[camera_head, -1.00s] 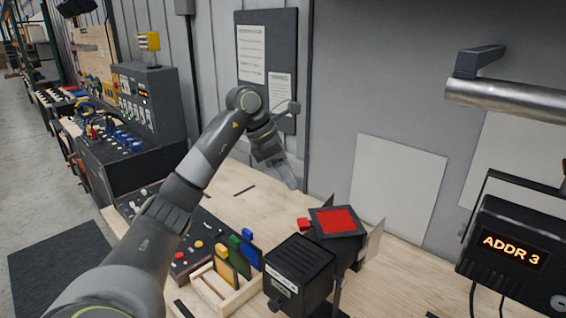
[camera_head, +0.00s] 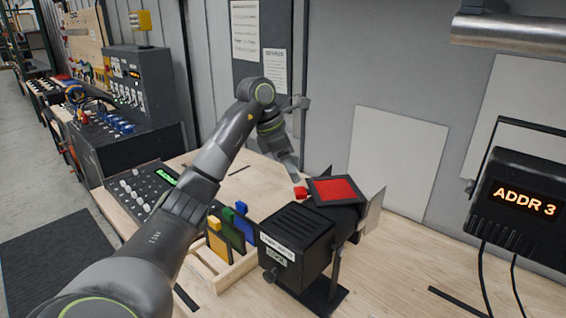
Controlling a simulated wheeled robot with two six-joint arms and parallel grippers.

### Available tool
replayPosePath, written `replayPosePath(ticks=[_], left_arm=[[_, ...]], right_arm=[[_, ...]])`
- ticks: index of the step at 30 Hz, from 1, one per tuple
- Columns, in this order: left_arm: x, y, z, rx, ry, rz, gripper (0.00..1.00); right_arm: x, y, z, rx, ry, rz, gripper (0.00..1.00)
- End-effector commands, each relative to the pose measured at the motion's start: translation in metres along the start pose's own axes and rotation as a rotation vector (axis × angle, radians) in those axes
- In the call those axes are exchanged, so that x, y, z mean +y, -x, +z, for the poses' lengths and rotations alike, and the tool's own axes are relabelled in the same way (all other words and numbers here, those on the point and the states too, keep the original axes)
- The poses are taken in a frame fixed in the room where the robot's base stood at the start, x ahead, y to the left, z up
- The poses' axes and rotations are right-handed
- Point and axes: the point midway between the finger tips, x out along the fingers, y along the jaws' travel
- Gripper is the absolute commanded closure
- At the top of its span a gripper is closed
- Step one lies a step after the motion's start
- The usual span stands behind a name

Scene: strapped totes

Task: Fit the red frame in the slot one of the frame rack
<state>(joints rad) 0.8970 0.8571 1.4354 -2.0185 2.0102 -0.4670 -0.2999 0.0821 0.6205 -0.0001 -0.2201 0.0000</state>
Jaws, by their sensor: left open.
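The red frame (camera_head: 336,189), a dark-edged red square with a small red tab on its left, sits on the front of a black lamp (camera_head: 300,243). My left gripper (camera_head: 294,176) is open just above and behind the red tab; I cannot tell whether it touches it. The wooden frame rack (camera_head: 234,276) stands left of the lamp. It holds a yellow frame (camera_head: 219,246), a green frame (camera_head: 232,235) and a blue frame (camera_head: 245,228) upright. My arm partly hides the rack's left side, and its slot numbers cannot be read. My right gripper is not in view.
A control desk (camera_head: 143,190) with knobs lies left of the rack, partly behind my arm. A black box reading "ADDR 3" (camera_head: 521,203) is at the right. A grey wall with pale panels stands close behind. The bench front right of the lamp is mostly clear.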

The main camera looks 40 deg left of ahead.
Motion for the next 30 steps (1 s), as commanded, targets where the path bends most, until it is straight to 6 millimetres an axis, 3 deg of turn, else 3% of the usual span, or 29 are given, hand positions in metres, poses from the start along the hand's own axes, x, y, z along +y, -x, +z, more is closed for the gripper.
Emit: replayPosePath(ticks=[1,6,13,26,30], left_arm=[[0.0,-0.014,-0.002,-0.001,-0.001,-0.002,0.38],[0.0,-0.035,-0.002,-0.001,-0.001,-0.002,0.38],[0.0,-0.059,-0.001,0.0,0.0,-0.002,0.38],[0.0,-0.067,0.0,0.0,0.0,0.0,0.38],[0.0,-0.066,0.0,0.0,0.0,0.0,0.55]], right_arm=[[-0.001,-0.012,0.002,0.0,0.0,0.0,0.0],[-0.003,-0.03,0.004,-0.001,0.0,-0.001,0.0],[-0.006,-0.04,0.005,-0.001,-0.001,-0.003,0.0],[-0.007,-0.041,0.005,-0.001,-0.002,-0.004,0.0],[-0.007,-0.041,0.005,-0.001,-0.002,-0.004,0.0]])
